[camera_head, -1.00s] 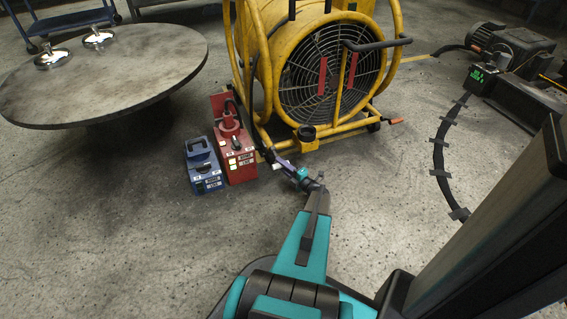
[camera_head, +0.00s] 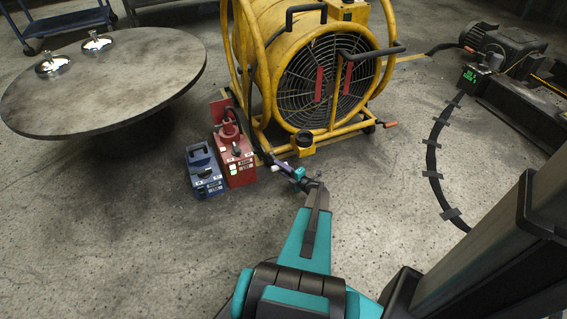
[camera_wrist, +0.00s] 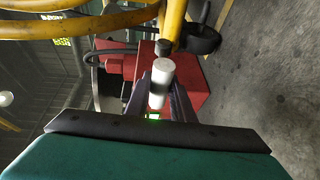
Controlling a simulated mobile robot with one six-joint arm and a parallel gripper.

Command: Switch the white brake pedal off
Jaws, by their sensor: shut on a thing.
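The white brake pedal (camera_wrist: 160,78) shows in the wrist view as a short white cylinder with a dark band, near the low yellow frame of the fan. My gripper (camera_wrist: 160,98) has its two dark fingers on either side of the white cylinder and is shut on it. In the head view my gripper (camera_head: 268,158) is at the lower left corner of the fan frame, just right of the red box. The pedal is too small there to make out its setting.
A red box (camera_head: 238,165) and a blue box (camera_head: 206,176) stand left of my gripper. The yellow fan (camera_head: 315,75) stands behind it. A round table (camera_head: 110,95) with two shiny items is at left. A taped cable (camera_head: 433,160) runs along the floor at right. The front floor is clear.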

